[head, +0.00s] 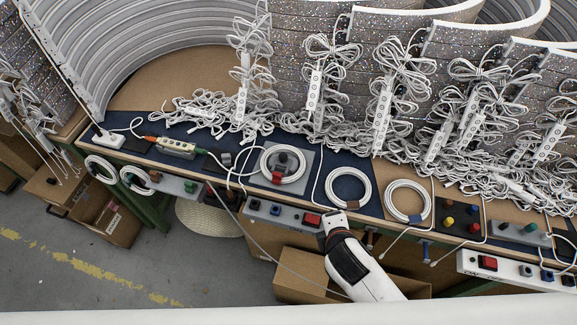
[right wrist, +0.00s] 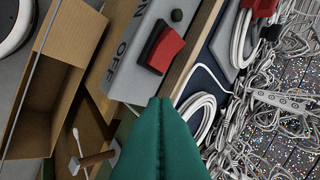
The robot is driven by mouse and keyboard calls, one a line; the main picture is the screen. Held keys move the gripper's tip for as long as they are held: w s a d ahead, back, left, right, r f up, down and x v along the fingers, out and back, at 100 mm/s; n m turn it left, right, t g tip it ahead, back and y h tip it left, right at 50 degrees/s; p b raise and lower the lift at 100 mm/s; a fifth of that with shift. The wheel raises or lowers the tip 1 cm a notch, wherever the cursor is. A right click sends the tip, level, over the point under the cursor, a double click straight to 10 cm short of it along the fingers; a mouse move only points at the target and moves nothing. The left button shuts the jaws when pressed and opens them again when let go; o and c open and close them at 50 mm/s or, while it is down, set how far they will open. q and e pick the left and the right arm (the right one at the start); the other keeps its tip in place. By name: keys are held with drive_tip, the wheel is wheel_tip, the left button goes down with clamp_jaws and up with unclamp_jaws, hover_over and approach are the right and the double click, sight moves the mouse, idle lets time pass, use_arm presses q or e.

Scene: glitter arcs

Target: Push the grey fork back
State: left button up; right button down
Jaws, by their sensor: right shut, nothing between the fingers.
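I cannot make out a grey fork for certain in either view. My right gripper (head: 333,217) comes in from the bottom in the head view, at the front edge of the workbench, just right of a red rocker switch (head: 312,220). In the right wrist view my teal right gripper (right wrist: 160,102) is shut and empty. Its tips point toward the bench edge, below the grey switch box (right wrist: 130,70) with its red rocker (right wrist: 166,50). My left gripper is not in view.
The workbench (head: 345,188) carries coiled white cables (head: 408,200), control boxes (head: 529,232) and tangled power strips (head: 383,115). Glittery curved panels (head: 450,50) stand behind. A cardboard box (head: 300,275) is below the bench.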

drive_tip(key=a+r+n, duration=0.1)
drive_tip(key=n, duration=0.1)
drive_tip(key=w+a+n+t, duration=0.1)
drive_tip(key=n, duration=0.1)
drive_tip(key=w+a+r+n+t, duration=0.1)
drive_tip(key=n, duration=0.1)
drive_tip(key=shift+a+r, duration=0.2)
drive_tip(key=shift+r, duration=0.1)
drive_tip(key=a+r+n+t+y, duration=0.2)
drive_tip(key=a+r+n, duration=0.2)
drive_tip(key=n, duration=0.7)
drive_tip(key=shift+w+a+t, duration=0.25)
drive_tip(key=shift+a+t, duration=0.15)
drive_tip(key=shift+a, duration=0.2)
approach(284, 160)
drive_tip(key=x, duration=0.5)
drive_tip(key=shift+f, duration=0.25)
drive_tip(key=shift+w+f+p, duration=0.15)
drive_tip(key=shift+w+p, duration=0.15)
drive_tip(key=shift+w, duration=0.5)
